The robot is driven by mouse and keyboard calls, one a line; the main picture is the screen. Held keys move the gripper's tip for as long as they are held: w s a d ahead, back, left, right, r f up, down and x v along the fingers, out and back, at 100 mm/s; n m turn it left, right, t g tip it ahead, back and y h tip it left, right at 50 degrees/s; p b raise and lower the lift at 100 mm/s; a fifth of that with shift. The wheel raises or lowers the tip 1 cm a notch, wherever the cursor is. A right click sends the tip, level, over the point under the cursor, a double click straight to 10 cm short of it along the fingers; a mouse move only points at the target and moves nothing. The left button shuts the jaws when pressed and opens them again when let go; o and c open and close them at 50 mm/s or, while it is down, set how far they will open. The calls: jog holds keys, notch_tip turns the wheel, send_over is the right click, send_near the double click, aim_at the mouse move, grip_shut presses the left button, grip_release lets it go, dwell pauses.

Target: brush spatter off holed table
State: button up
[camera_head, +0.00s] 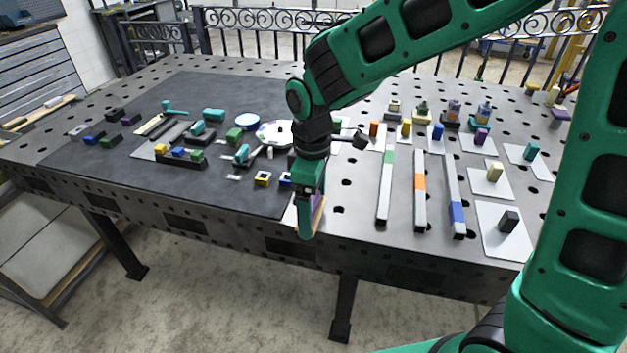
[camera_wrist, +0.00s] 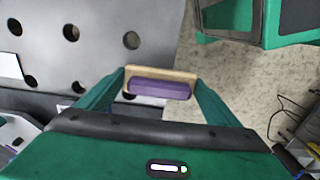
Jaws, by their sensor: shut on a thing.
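The holed table (camera_head: 345,215) is a grey steel top with rows of round holes, and part of it shows in the wrist view (camera_wrist: 95,50). My gripper (camera_head: 306,222) points down at the table's front edge, near the middle. In the wrist view my gripper (camera_wrist: 160,92) is shut on a brush (camera_wrist: 160,74) with a tan wooden strip and a purple part. In the head view the brush (camera_head: 319,214) is mostly hidden behind my gripper. I cannot make out any spatter on the steel in either view.
A dark mat (camera_head: 240,195) with small coloured blocks and tools covers the left of the table. Long bars (camera_head: 420,205) and white cards (camera_head: 500,228) with blocks stand at the right. A scroll railing (camera_head: 270,30) runs behind. Bare floor lies in front.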

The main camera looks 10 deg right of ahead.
notch_tip(320, 180, up, 7)
jog(key=shift+w+r, duration=0.1)
jog(key=shift+r, duration=0.25)
